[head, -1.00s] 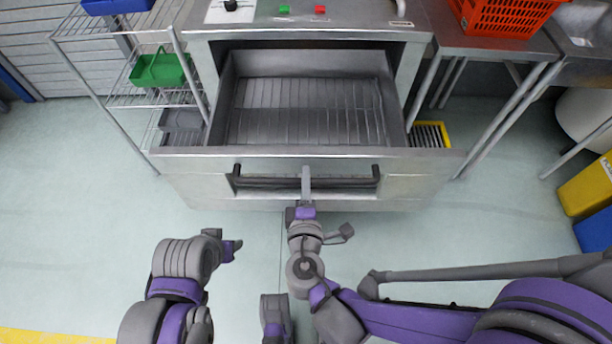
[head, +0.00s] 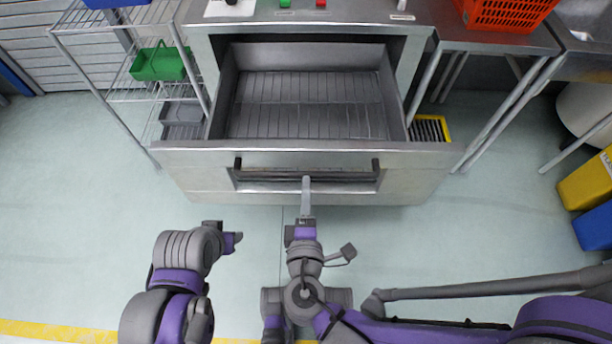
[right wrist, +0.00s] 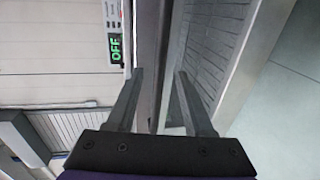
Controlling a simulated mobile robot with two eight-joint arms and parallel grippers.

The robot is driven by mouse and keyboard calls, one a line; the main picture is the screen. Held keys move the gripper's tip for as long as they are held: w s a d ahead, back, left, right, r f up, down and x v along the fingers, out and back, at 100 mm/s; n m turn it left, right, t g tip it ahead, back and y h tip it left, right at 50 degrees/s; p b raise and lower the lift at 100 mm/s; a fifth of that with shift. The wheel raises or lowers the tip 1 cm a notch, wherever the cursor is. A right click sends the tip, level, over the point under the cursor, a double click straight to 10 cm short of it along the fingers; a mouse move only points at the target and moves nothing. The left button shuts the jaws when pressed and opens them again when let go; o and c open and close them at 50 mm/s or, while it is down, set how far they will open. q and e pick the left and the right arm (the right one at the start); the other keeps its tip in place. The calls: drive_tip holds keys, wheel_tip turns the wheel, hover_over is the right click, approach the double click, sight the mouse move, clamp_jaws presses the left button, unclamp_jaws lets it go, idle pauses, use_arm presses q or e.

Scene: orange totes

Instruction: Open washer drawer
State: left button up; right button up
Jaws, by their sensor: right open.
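The washer drawer (head: 310,153) is pulled out of the steel washer (head: 405,30), its wire-grid interior seen from above in the head view. A dark bar handle (head: 345,175) runs across its front. My right gripper (head: 306,182) points at the middle of the handle, with its tips at about the handle's level. In the right wrist view my right gripper (right wrist: 158,88) has its fingers apart, with a dark upright edge behind the gap. I cannot tell whether they touch the handle. My left gripper (head: 236,243) hangs low at left, away from the drawer; its jaws are unclear.
A wire rack with a green bin (head: 160,65) and a grey bin (head: 183,120) stands left of the washer. A steel table with an orange basket (head: 503,12) stands right. Yellow (head: 588,180) and blue bins are at far right. The floor before the drawer is clear.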

drive_tip(key=s, duration=0.2)
drive_tip(key=s+r, duration=0.1)
drive_tip(key=s, duration=0.1)
drive_tip(key=shift+s, duration=0.4)
drive_tip(key=w+d+m+g+h+p, duration=0.25)
drive_tip(key=d+m+g+p, duration=0.55)
drive_tip(key=d, duration=0.6)
drive_tip(key=s+d+r+m+g+y+p, duration=0.2)
drive_tip(key=r+m, duration=0.4)
drive_tip(key=m, duration=0.4)
drive_tip(key=shift+s+d+r+p, duration=0.3)
drive_tip(key=shift+s+d+p, duration=0.4)
drive_tip(key=shift+d, duration=0.3)
drive_tip(key=shift+y, duration=0.25)
